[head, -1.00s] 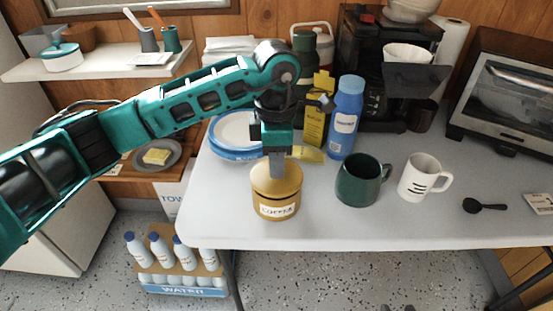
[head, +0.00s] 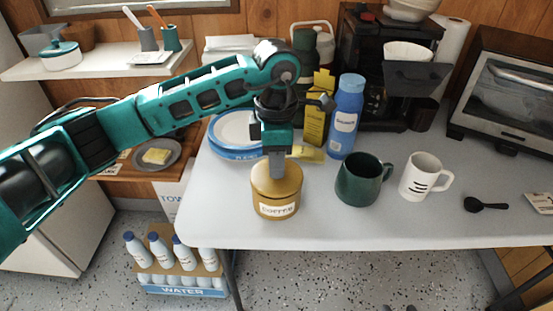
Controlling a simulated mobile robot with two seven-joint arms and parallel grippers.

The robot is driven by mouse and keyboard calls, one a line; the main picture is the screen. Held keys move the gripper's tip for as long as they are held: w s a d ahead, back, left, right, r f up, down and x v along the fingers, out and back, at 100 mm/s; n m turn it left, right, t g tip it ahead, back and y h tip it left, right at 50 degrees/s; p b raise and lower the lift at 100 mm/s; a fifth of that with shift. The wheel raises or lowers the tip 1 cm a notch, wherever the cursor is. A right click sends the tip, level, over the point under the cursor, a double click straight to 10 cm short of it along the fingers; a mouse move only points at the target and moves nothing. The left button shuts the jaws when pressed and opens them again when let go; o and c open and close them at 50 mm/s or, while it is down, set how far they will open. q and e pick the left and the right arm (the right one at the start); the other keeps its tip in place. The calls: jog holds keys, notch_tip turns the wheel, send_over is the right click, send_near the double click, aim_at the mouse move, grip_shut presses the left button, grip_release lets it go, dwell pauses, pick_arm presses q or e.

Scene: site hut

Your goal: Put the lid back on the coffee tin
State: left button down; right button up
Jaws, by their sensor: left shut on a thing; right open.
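The coffee tin (head: 290,212), gold with a white COFFEE label, stands upright near the front left edge of the table. Its gold lid (head: 291,183) is on top of the tin, level and lined up with it; I cannot tell whether it is fully pressed down. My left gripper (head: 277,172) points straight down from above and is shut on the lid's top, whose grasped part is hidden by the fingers. My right gripper is not in view.
A dark green mug (head: 360,182), a white mug (head: 424,178) and a blue bottle (head: 347,115) stand right of the tin. The table (head: 400,228) is clear in front of the mugs.

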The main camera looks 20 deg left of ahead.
dwell(0.9)
pick_arm(q)
jog(key=c, duration=0.9)
grip_release()
jog(key=shift+o, duration=0.4)
jog(key=o, duration=0.4)
jog(key=shift+c, duration=0.2)
jog(key=shift+r+p, duration=2.1)
jog(key=shift+r, duration=1.4)
